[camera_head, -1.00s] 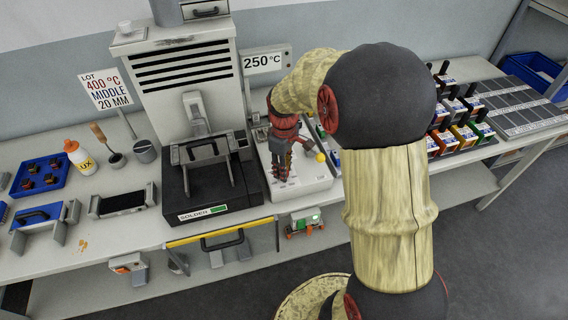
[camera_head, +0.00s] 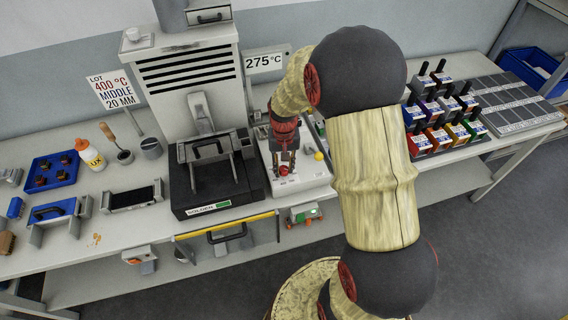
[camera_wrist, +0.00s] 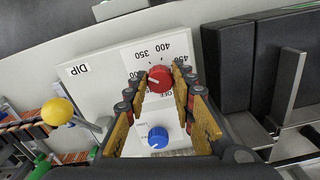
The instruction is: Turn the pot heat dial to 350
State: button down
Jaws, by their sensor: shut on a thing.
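The white control box (camera_wrist: 100,60) marked DIP carries a red dial (camera_wrist: 160,78) with a printed scale; 350 and 400 can be read beside it. In the wrist view a pale mark shows on the left side of the red dial. My gripper (camera_wrist: 161,84) has its fingers on either side of the red dial and is shut on it. A blue dial (camera_wrist: 157,137) sits on the same box, between the fingers but nearer the wrist. In the head view the red dial (camera_head: 284,170) is at my gripper's tips, and the sign (camera_head: 264,62) reads 275 °C.
A yellow-knobbed lever (camera_wrist: 57,111) stands on the box beside my gripper. The black solder pot (camera_head: 200,205) adjoins the box on the left in the head view. A sign (camera_head: 112,90) reads LOT 400 °C MIDDLE 20 MM. Coloured boxes (camera_head: 437,138) stand to the right.

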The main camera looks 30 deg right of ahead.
aim_at(283, 169)
jog(key=shift+m+p, duration=0.75)
jog(key=shift+m, duration=1.25)
jog(key=c, duration=1.6)
grip_release()
jog(key=shift+o, duration=0.6)
jog(key=shift+r, duration=0.1)
notch_tip(283, 169, up, 12)
